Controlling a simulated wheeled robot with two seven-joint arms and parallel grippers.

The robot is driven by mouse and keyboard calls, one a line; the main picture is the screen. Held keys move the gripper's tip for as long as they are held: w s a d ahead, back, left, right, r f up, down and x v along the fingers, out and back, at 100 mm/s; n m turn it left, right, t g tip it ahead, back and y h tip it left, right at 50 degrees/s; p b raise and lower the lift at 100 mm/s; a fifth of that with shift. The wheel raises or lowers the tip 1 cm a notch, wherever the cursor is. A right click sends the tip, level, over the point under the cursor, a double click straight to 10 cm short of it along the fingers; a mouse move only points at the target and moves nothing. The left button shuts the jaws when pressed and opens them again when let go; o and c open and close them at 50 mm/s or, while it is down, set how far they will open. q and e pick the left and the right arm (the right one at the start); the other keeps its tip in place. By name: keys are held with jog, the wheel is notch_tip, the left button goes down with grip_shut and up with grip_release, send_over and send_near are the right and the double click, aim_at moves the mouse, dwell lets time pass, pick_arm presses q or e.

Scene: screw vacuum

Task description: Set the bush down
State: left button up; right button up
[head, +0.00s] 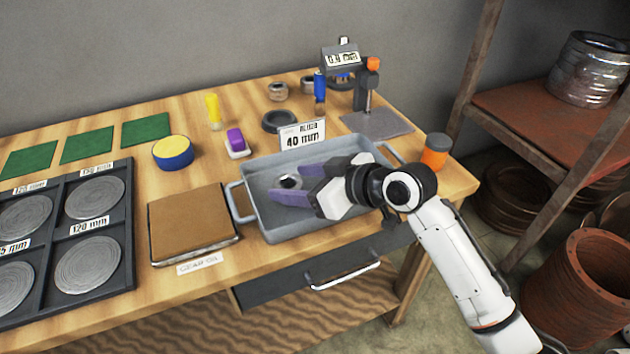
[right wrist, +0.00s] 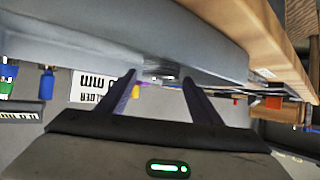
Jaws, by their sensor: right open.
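The bush (head: 290,181) is a small metallic ring with a dark bore. It sits in the grey metal tray (head: 262,222), towards the tray's left half. In the right wrist view the bush (right wrist: 160,70) shows just beyond the fingertips, partly blurred. My right gripper (head: 287,186) reaches into the tray from the right, with its two purple fingers spread on either side of the bush. The right gripper (right wrist: 160,84) is open, and a gap shows between each finger and the bush. My left gripper is not in view.
A 40 mm sign (head: 303,134) stands behind the tray. A gauge stand (head: 362,90) and an orange jar (head: 435,152) are at the back and right. A brown pad (head: 192,222) lies left of the tray, beside a dark rack (head: 128,245) of discs.

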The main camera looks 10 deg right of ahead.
jog(key=v, duration=1.1)
jog(key=shift+d+p, duration=0.2)
jog(key=shift+p, duration=0.15)
